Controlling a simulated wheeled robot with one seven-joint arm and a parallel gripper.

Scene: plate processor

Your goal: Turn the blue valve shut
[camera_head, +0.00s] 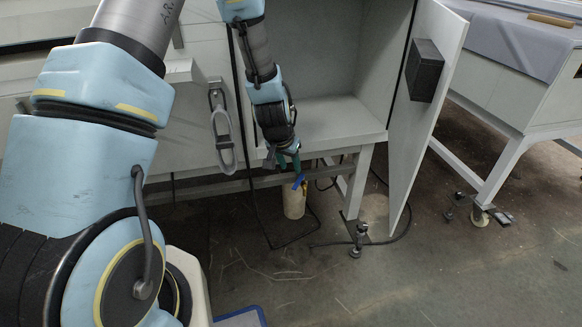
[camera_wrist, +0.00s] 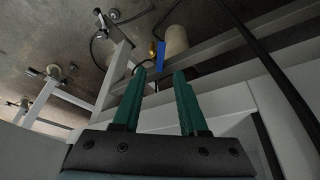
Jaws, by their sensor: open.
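The blue valve (camera_head: 298,181) is a small blue handle beside a pale cylinder (camera_head: 294,203) under the cabinet. In the wrist view the blue handle (camera_wrist: 160,54) stands just beyond my fingertips, against the pale cylinder (camera_wrist: 176,40). My gripper (camera_head: 288,163) hangs in front of the cabinet's lower edge, just above and left of the valve. In the wrist view my gripper (camera_wrist: 163,72) has two green fingers spread apart with nothing between them. A gap shows between the fingertips and the handle. The valve's body is mostly hidden or too small to make out.
The cabinet (camera_head: 335,118) is open, and its door (camera_head: 428,110) swings out to the right. A frame rail (camera_head: 230,185) and leg (camera_head: 357,185) lie close around the valve. A dark cable (camera_head: 262,225) runs on the floor. The floor in front is mostly clear.

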